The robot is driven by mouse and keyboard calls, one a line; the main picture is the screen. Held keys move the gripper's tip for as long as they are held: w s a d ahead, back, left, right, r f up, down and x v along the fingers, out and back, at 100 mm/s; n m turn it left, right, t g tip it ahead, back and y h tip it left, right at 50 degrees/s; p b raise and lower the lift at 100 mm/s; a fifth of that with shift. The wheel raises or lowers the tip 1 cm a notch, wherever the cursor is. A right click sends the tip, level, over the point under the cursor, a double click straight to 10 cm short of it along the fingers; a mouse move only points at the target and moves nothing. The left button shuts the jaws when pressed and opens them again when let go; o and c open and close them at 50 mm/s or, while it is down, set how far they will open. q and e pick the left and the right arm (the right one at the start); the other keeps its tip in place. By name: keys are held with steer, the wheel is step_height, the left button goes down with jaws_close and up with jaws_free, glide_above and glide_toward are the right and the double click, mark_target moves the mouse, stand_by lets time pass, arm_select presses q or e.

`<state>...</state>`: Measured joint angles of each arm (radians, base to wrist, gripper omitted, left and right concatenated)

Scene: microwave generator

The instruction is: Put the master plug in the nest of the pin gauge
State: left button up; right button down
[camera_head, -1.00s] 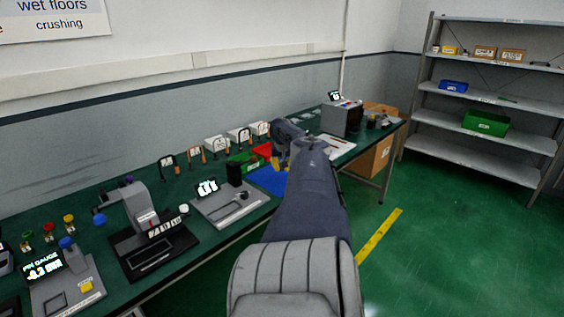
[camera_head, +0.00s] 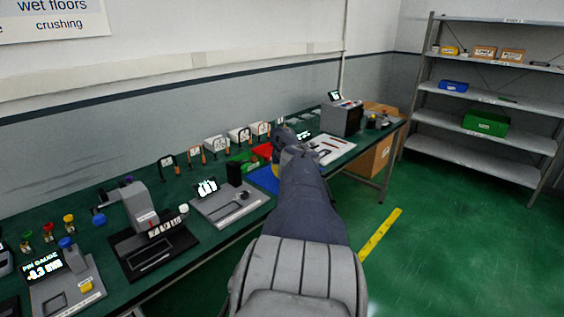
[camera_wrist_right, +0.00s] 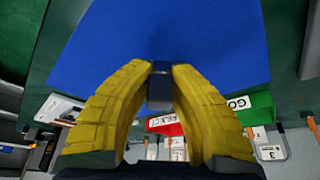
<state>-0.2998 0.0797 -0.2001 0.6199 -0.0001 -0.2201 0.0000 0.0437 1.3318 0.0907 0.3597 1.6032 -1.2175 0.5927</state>
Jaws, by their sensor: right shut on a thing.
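The pin gauge (camera_head: 68,285) stands at the near left end of the bench in the head view, with a lit display, a grey base, a blue knob and a small yellow block. My right gripper (camera_wrist_right: 160,84) shows in its wrist view as two yellow fingers shut on a small dark grey piece (camera_wrist_right: 160,92). Only part of this piece shows, so I cannot tell for sure that it is the master plug. The gripper is above the blue mat (camera_wrist_right: 160,35). In the head view my right arm mostly hides it. My left gripper is not in view.
A black-based instrument (camera_head: 150,245) and a grey plate with a display (camera_head: 230,205) stand between the pin gauge and the mat. Several small gauges stand along the back. A green bin (camera_wrist_right: 258,108) and a red bin (camera_wrist_right: 165,124) are beside the mat.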

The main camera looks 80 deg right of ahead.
steer(key=shift+w+a+f, duration=0.1)
steer(key=shift+w+f, duration=0.05)
steer(key=shift+f, duration=0.65)
steer(key=c, duration=1.3)
jaws_free()
steer(key=shift+w+r, duration=0.1)
steer(key=shift+w, duration=0.05)
